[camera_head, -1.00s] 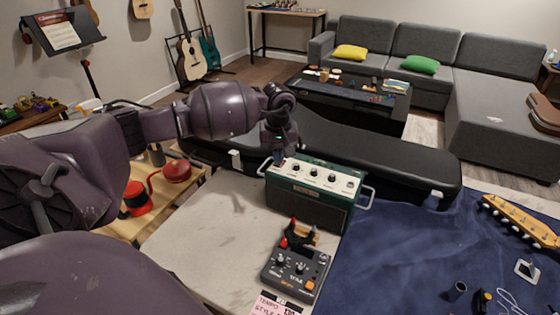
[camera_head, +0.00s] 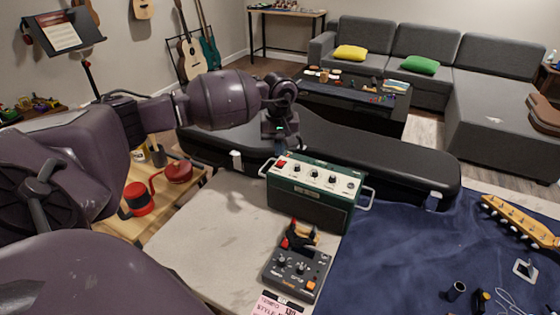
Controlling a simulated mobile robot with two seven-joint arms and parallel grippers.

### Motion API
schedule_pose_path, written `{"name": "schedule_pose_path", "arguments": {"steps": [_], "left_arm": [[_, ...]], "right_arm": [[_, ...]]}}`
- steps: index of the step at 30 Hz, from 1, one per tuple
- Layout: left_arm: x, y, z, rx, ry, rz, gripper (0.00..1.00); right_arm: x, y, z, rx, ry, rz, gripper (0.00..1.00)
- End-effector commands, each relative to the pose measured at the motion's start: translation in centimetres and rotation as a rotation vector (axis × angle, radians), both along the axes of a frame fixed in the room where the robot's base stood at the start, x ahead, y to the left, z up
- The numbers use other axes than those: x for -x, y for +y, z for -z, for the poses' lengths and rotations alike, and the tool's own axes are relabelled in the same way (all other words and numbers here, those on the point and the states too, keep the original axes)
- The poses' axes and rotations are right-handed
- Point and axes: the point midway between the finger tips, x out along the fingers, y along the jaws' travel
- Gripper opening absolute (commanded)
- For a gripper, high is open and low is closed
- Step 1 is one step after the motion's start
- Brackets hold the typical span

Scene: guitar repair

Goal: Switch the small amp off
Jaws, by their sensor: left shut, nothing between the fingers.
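The small amp (camera_head: 308,194) is a dark green box with a pale control panel on top, several black knobs and a metal handle at each side. It stands upright on the light work surface. A red switch (camera_head: 282,163) shows at the left end of its panel. My left gripper (camera_head: 281,149) points down just above and behind that left end, shut and empty. It looks a little apart from the switch, though the exact gap is hard to tell. My right gripper is not in view.
A dark effects pedal (camera_head: 297,273) and a red-and-black clamp-like tool (camera_head: 299,236) lie in front of the amp. A black guitar case (camera_head: 390,160) lies behind it. A blue cloth (camera_head: 400,250) covers the right side. Bare surface (camera_head: 205,245) lies left of the amp.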

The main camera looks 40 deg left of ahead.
Motion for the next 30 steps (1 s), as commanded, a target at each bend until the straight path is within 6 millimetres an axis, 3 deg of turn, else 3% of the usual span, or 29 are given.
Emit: {"name": "schedule_pose_path", "arguments": {"steps": [15, 30], "left_arm": [[0.0, 0.0, -3.4, 0.0, -0.001, 0.0, 0.0], [0.0, 0.0, -3.5, 0.0, 0.0, 0.0, 0.0]], "right_arm": [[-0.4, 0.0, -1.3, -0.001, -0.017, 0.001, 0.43], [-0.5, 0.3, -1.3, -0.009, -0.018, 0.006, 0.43]]}}
